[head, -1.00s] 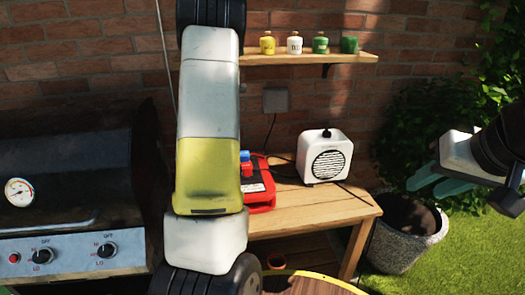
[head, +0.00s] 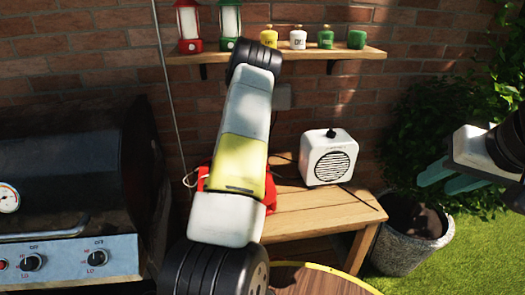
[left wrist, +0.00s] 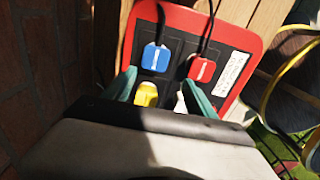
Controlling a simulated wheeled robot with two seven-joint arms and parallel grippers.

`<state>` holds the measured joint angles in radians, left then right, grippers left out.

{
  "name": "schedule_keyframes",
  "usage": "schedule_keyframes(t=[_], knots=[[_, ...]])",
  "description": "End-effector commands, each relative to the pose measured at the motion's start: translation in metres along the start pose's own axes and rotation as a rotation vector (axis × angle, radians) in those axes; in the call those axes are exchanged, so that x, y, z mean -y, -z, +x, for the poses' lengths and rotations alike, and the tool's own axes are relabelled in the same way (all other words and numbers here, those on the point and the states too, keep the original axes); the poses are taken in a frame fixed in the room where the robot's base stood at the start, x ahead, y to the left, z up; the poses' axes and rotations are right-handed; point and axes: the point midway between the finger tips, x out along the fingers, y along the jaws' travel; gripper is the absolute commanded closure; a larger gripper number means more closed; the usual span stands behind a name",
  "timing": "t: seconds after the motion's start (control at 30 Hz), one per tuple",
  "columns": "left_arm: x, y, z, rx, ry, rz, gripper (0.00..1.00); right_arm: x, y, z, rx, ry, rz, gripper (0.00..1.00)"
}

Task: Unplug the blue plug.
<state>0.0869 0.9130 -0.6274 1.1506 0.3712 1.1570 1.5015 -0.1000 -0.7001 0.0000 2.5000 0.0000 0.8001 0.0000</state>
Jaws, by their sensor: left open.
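The blue plug (left wrist: 155,57) sits in a red socket board (left wrist: 226,45), with a dark cord running up from it in the left wrist view. My left gripper (left wrist: 159,79) is open, its teal fingers on either side of the area just below the blue plug, with nothing held. A yellow plug (left wrist: 146,95) lies between the fingers, and a red plug (left wrist: 201,68) is to the right. In the head view my left arm covers most of the red board (head: 271,190) and hides the blue plug. My right gripper (head: 447,178) is open and empty at the right.
A white speaker-like box (head: 329,158) stands on the wooden table (head: 325,208) right of the board. A grill (head: 65,190) is at the left, a planter (head: 408,240) at the right. A shelf (head: 300,52) holds lanterns and small jars.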

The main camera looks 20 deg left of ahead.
Motion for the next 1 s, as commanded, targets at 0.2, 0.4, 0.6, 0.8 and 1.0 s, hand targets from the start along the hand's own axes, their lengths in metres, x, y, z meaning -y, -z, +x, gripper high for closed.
schedule_keyframes(t=[0.2,0.4,0.6,0.8,1.0], knots=[[-0.008,-0.014,-0.017,0.008,-0.037,0.027,0.35,0.0,0.0,0.0,0.0,0.0,0.0,0.64],[-0.009,-0.014,-0.002,0.007,-0.037,0.027,0.35,0.0,0.0,0.0,0.0,0.0,0.0,0.64],[-0.009,-0.012,0.031,0.006,-0.031,0.022,0.35,0.0,0.0,0.0,0.0,0.0,0.0,0.64],[-0.009,-0.01,0.058,0.006,-0.03,0.02,0.35,0.0,0.0,0.0,0.0,0.0,0.0,0.64],[-0.009,-0.01,0.074,0.005,-0.029,0.019,0.35,0.0,0.0,0.0,0.0,0.0,0.0,0.64]])
